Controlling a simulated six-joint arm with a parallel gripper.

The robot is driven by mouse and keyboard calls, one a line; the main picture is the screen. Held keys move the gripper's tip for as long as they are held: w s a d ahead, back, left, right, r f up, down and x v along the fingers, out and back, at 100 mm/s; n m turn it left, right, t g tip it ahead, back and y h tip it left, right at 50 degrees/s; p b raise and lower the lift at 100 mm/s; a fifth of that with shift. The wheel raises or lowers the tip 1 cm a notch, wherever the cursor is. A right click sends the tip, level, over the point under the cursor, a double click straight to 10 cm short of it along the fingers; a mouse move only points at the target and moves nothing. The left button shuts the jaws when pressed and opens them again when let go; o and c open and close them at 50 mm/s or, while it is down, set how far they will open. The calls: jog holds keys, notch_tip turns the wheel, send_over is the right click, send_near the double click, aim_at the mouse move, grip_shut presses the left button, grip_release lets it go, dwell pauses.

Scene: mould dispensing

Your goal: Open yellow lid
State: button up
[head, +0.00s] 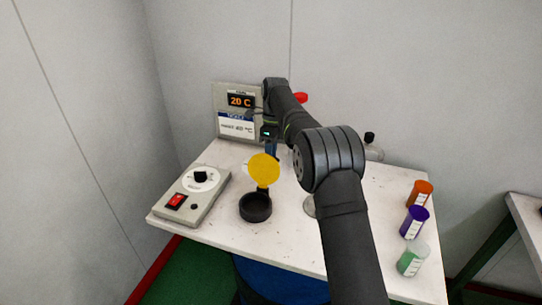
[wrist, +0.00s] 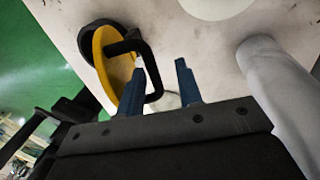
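The yellow lid (head: 264,170) stands raised and tilted above the round black mould (head: 255,209). In the wrist view the lid (wrist: 117,72) shows nearly edge-on, with a black loop handle (wrist: 152,62) on its side and the black mould rim (wrist: 84,38) behind it. My gripper (wrist: 161,65) is open, its two blue fingers apart with nothing gripped between them. The left finger overlaps the handle loop; I cannot tell whether it touches it. In the head view my gripper (head: 271,150) is just behind the lid, partly hidden by it.
A control box (head: 195,196) with dial and red switch lies left of the mould. A display panel (head: 238,112) reading 20 C stands behind. Orange (head: 420,193), purple (head: 413,222) and green-and-white (head: 411,259) containers stand at the table's right edge. My arm spans the middle.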

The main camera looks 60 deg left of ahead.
notch_tip(320, 180, up, 6)
jog(key=w, duration=0.1)
jog(key=shift+a+r, duration=0.25)
jog(key=shift+a, duration=0.2)
